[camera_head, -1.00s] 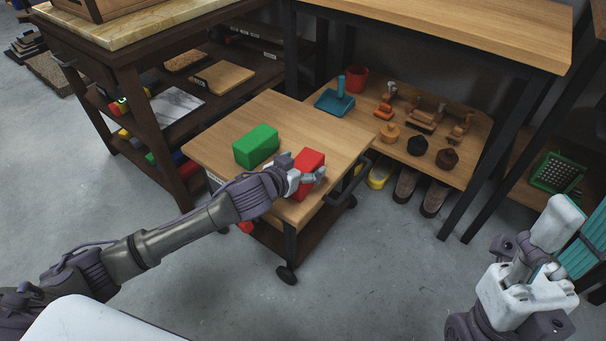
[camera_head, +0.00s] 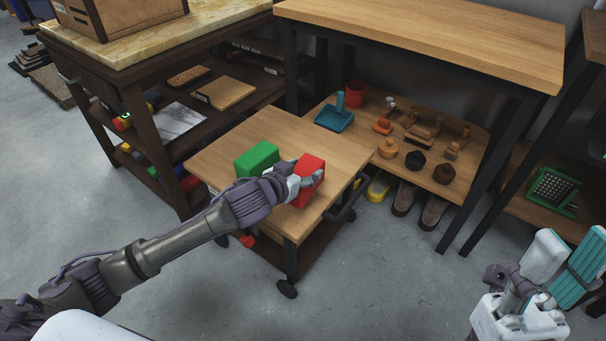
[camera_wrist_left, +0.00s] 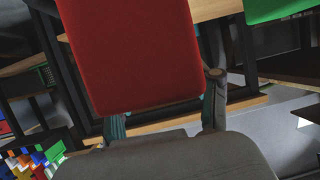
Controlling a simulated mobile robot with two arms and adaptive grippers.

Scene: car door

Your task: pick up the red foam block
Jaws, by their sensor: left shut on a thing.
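The red foam block (camera_head: 311,166) is at the right side of the small wooden cart top (camera_head: 285,127), at the end of my left arm. My left gripper (camera_head: 306,180) is shut on it and hides part of it. In the left wrist view the red block (camera_wrist_left: 130,50) fills the upper middle, between the two teal-padded fingers. I cannot tell for sure whether its underside is clear of the cart top. My right gripper (camera_head: 562,266) is at the lower right, empty, with its fingers apart.
A green block (camera_head: 257,158) sits on the cart just left of the red one. The cart has a dark handle (camera_head: 345,208). Behind it stands a wooden table (camera_head: 430,35) with a low shelf of small items. A dark shelf unit (camera_head: 150,85) is at the left. The front floor is clear.

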